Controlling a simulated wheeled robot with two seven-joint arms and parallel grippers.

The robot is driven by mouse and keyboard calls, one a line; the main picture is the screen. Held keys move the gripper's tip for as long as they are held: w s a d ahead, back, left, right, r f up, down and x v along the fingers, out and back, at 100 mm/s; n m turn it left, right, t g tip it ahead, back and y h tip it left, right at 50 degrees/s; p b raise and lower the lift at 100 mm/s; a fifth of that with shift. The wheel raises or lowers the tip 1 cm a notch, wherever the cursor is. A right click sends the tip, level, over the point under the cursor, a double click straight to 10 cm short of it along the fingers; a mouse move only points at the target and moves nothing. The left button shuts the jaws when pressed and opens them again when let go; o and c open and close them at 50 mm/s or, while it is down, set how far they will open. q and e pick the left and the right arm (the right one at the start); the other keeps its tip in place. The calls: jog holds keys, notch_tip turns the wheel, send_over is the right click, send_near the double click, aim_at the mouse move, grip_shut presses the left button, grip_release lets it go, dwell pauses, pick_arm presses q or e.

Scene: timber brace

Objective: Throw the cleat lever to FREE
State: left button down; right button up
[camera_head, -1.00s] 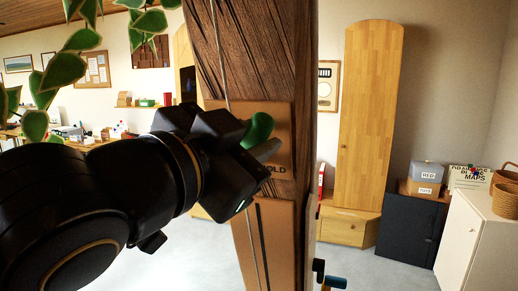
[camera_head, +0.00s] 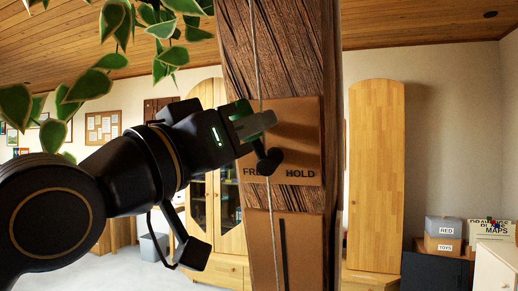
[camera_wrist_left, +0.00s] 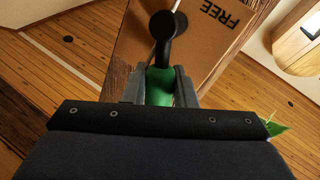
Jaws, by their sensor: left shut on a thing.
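The cleat lever (camera_head: 267,159) is black with a green grip and sits on a brown plate (camera_head: 303,125) on the timber post. Its arm leans up and to the left from the hub, on the side of the word FREE; HOLD is printed at the right. My left gripper (camera_head: 257,126) is shut on the lever's green grip, mostly hidden by the fingers in the head view. In the left wrist view, the green grip (camera_wrist_left: 160,84) lies between both fingers, with the black lever hub beyond it. My right gripper is not in view.
A cord (camera_head: 257,55) runs down the post (camera_head: 288,50) past the plate. A lower brown panel (camera_head: 300,240) has a dark slot. Leaves (camera_head: 100,75) hang at the upper left, near my left arm. A wooden cabinet (camera_head: 375,170) stands behind, right of the post.

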pick_arm(q)
jog(key=shift+w+a+f+n+t+h+b, duration=0.15)
jog(key=shift+w+a+f+n+h+b, duration=0.1)
jog(key=shift+n+b, duration=0.3)
jog(key=shift+w+a+f+n+t+h+b, duration=0.1)
jog(key=shift+a+f+n+t+h+b, duration=0.15)
jog(key=shift+n, duration=0.5)
jog(key=shift+d, duration=0.1)
jog(key=c, duration=1.5)
grip_release()
jog(key=shift+r, duration=0.1)
jog(key=shift+o, duration=0.2)
jog(key=b+v, duration=0.3)
jog(key=v, duration=0.4)
jog(key=shift+s+a+b, duration=0.25)
jog(key=shift+a+b, duration=0.05)
